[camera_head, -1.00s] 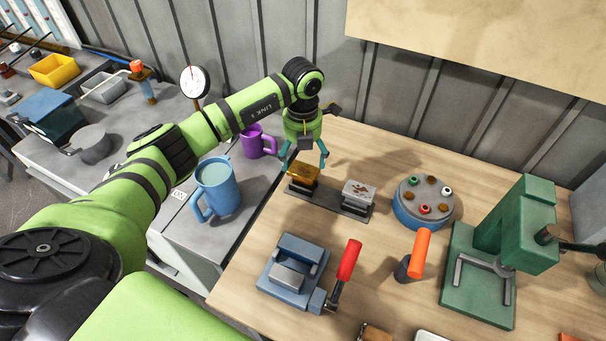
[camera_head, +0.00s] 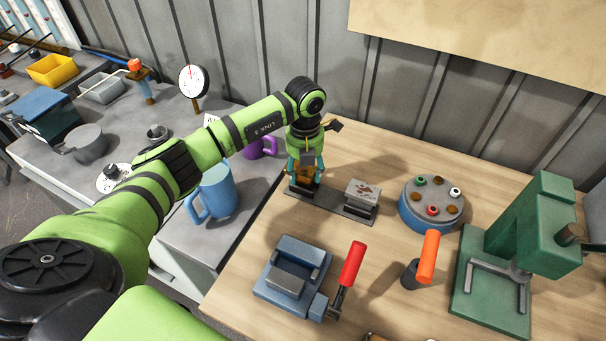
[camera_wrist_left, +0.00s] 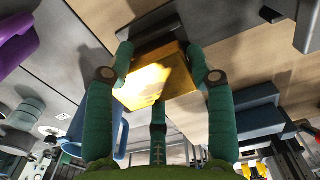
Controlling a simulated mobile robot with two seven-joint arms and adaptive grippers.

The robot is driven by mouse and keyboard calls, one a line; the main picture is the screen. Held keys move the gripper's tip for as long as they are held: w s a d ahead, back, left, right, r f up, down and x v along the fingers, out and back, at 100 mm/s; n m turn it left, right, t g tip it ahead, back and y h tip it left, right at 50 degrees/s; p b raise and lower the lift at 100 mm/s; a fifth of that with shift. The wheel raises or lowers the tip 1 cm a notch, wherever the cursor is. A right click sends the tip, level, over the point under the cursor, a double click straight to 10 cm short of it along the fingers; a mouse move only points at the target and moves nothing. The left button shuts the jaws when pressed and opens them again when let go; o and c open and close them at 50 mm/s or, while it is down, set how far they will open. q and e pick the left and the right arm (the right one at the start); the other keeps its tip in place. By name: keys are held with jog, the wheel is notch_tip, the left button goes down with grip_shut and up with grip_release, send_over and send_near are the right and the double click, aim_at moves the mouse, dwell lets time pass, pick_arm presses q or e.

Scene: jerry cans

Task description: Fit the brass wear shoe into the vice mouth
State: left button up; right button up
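The brass wear shoe (camera_head: 305,174) is a golden block at the left end of a dark stand (camera_head: 325,207). My left gripper (camera_head: 305,168) reaches down over it from above, one teal finger on each side. In the left wrist view the shoe (camera_wrist_left: 155,78) sits between both fingertips (camera_wrist_left: 160,75), which appear to touch its sides. It seems to be still at its seat; any gap beneath is hidden. The blue-grey vice (camera_head: 268,291) stands on the bench nearer to me, with its mouth upward and a red-handled lever (camera_head: 351,264) at its right. My right gripper is out of view.
A grey spotted block (camera_head: 361,191) sits at the stand's right end. A round blue-sided holder (camera_head: 414,218), an orange-handled tool (camera_head: 430,257) and a green press (camera_head: 535,225) stand to the right. A blue mug (camera_head: 217,190) is at left. Bare wood lies between stand and vice.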

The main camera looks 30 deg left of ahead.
aim_at(304, 169)
pick_arm(q)
jog(key=shift+a+r+p, duration=0.1)
jog(key=shift+r+p, duration=0.5)
jog(key=shift+r, duration=0.15)
jog(key=shift+r+p, duration=1.5)
jog(key=shift+r, duration=0.85)
jog(key=shift+s+f, duration=0.1)
